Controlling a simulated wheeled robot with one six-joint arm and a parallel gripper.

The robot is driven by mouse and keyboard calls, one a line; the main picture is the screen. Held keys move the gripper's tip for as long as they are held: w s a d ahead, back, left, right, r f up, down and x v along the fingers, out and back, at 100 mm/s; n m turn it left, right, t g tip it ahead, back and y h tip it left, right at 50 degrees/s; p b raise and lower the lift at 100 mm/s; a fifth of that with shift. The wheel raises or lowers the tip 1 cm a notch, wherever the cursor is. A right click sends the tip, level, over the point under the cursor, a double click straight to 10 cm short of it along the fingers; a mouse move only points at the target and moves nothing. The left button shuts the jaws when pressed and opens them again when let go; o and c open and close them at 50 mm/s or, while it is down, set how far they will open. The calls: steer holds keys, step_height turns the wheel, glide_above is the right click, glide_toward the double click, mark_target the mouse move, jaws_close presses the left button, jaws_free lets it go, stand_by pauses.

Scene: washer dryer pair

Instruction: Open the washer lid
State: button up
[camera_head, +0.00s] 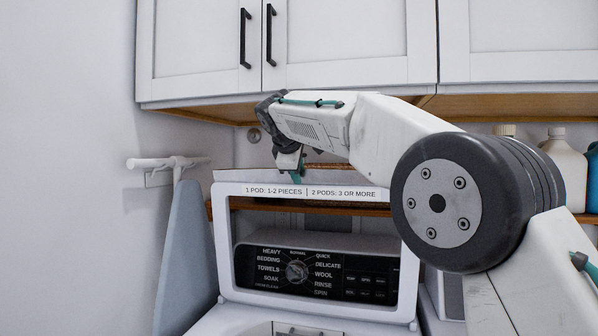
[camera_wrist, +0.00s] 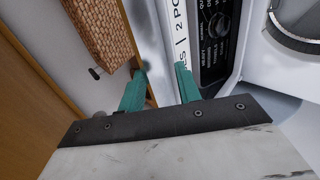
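The washer lid (camera_head: 225,245) stands raised, close to upright, at the back of the washer. It is a white frame with a clear window, and the control panel (camera_head: 340,273) shows through it. A pod label runs along its top edge. My gripper (camera_head: 291,165) is at the middle of that top edge, pointing down. In the wrist view, its teal fingers (camera_wrist: 160,78) are apart, with the lid's edge (camera_wrist: 172,45) between them. A gap shows beside the left finger. Firm contact cannot be made out.
White cabinets (camera_head: 345,45) with black handles hang close above my arm. A wooden shelf (camera_head: 250,204) runs behind the lid, with a woven basket (camera_wrist: 103,30) on the wrist view's left. Bottles (camera_head: 563,160) stand at right. An ironing board (camera_head: 183,260) leans at left.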

steer(key=v, duration=0.7)
steer(key=shift+s+r, duration=0.25)
steer(key=shift+s, duration=0.05)
step_height(320, 180, down, 8)
steer(key=s+m+g, duration=0.2)
steer(key=s+d+f+m+g+y, duration=0.1)
steer(key=s+d+f+m, duration=0.3)
steer(key=s+d+f, duration=0.4)
steer(key=s+d+f+m+g+y, duration=0.1)
steer(key=s+d+f+m+g, duration=0.2)
steer(key=s, duration=2)
steer(key=s+d+f+m+g, duration=0.2)
steer(key=s+d+f+m, duration=0.3)
steer(key=s+d+f, duration=0.8)
steer(key=shift+s+d+f+m+y, duration=0.4)
steer(key=shift+s+d, duration=0.9)
steer(key=shift+d, duration=0.1)
